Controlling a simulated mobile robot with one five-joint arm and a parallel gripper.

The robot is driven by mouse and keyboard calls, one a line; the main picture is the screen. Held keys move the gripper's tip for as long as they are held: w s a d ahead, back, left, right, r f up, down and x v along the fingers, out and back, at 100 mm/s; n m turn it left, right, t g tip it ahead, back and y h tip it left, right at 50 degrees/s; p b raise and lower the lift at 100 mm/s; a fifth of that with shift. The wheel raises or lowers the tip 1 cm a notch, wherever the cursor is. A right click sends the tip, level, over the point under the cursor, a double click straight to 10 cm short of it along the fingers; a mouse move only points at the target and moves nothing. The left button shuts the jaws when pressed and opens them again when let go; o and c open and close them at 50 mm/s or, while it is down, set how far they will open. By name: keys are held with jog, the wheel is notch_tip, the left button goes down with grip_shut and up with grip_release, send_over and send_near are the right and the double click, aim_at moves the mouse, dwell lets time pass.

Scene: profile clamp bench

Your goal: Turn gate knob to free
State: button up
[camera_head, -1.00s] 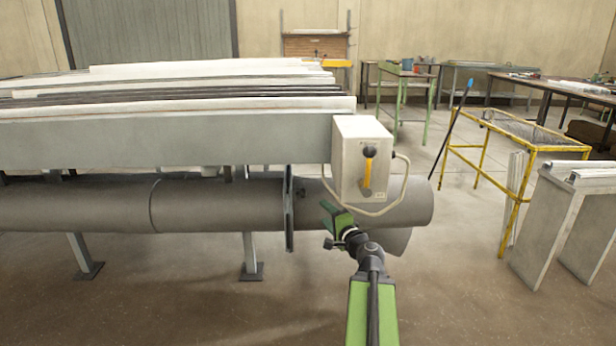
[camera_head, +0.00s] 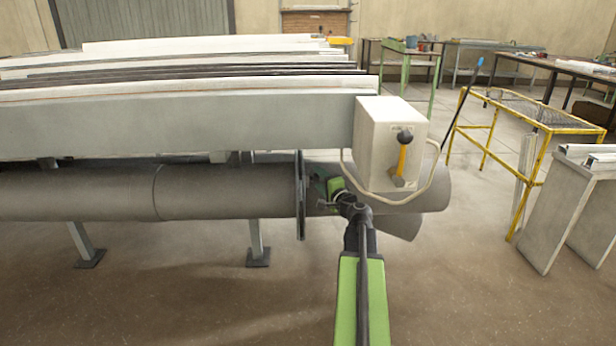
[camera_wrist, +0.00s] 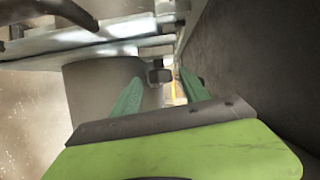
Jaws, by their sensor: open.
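The gate knob (camera_head: 402,158), a yellow lever with a black end at the top, is on the front face of a pale box (camera_head: 376,130) at the bench's right end. It stands nearly upright. My gripper (camera_head: 322,186) is low and left of the box, in front of the big grey pipe and apart from the knob. Its fingertips are small and partly hard to make out there. In the wrist view my gripper (camera_wrist: 158,92) shows two teal fingers spread apart with nothing held between them. I cannot identify the knob in the wrist view.
A cable loop (camera_head: 434,182) hangs around the box's lower edge. The grey pipe (camera_head: 225,191) runs under the bench beam, with a thin upright plate (camera_head: 300,195) near my gripper. A yellow frame table (camera_head: 510,115) and white panels (camera_head: 560,205) stand right. Floor in front is open.

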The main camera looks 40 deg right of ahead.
jog(key=shift+w+d, duration=0.15)
jog(key=shift+w, duration=0.6)
